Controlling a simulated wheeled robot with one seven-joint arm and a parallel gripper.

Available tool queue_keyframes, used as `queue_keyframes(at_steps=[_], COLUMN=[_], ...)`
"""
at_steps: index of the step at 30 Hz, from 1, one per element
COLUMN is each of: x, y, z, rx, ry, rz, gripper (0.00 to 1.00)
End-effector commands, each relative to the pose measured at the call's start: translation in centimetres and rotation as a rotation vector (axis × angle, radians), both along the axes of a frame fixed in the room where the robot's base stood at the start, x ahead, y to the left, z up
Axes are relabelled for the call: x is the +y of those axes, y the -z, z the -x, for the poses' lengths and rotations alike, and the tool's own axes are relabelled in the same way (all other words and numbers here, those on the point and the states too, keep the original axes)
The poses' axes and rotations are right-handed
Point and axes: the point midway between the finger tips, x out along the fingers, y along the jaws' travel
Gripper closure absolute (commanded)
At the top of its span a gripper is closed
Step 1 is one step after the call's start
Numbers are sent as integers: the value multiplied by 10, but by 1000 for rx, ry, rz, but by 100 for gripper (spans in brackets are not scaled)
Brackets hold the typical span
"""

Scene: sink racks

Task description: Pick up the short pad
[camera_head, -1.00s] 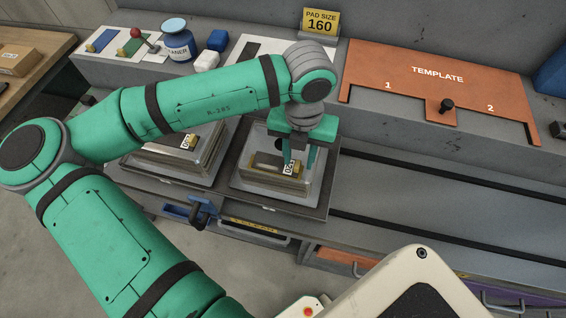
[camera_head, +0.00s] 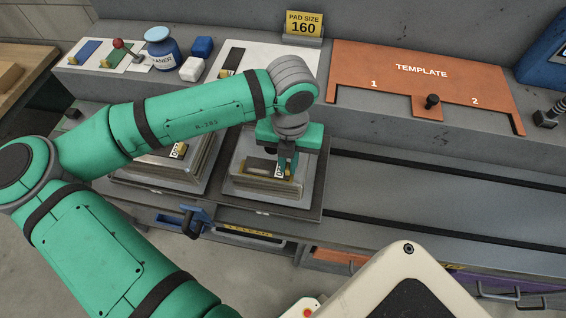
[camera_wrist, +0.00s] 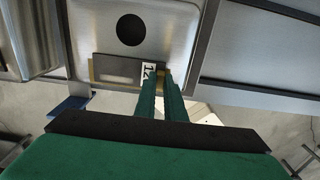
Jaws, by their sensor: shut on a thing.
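The short pad is a dark grey block (camera_head: 262,165) with a white number label and brass-coloured ends. It is at the right-hand metal stack, and it shows in the wrist view (camera_wrist: 118,70) near the front edge of the metal surface. My gripper (camera_head: 287,172) points down at the pad's right end, its fingers close together. In the wrist view the fingers (camera_wrist: 162,80) are shut on the pad's right end beside the label, covering part of it. I cannot tell whether the pad is lifted clear.
A second stack (camera_head: 160,165) with a labelled piece stands to the left, partly behind my arm. The orange template (camera_head: 420,75) lies behind on the right, near a yellow "PAD SIZE 160" sign (camera_head: 303,24). The bench with dark rails (camera_head: 420,195) is clear on the right.

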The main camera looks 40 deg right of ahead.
Motion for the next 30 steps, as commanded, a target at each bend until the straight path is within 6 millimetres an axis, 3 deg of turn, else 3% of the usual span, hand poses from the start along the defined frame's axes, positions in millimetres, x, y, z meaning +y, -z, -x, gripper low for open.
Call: queue_keyframes(at_steps=[5, 9, 18, 24, 30], x=[0, -1, -10, -16, -21], y=[-12, -34, -94, -113, -124], z=[-1, 2, 58, 101, 127], rx=[-2, -3, -3, -2, -2], ry=[0, 3, 8, 5, 1], rz=[1, 2, 2, 1, 1], gripper=[100, 100, 100, 100, 100])
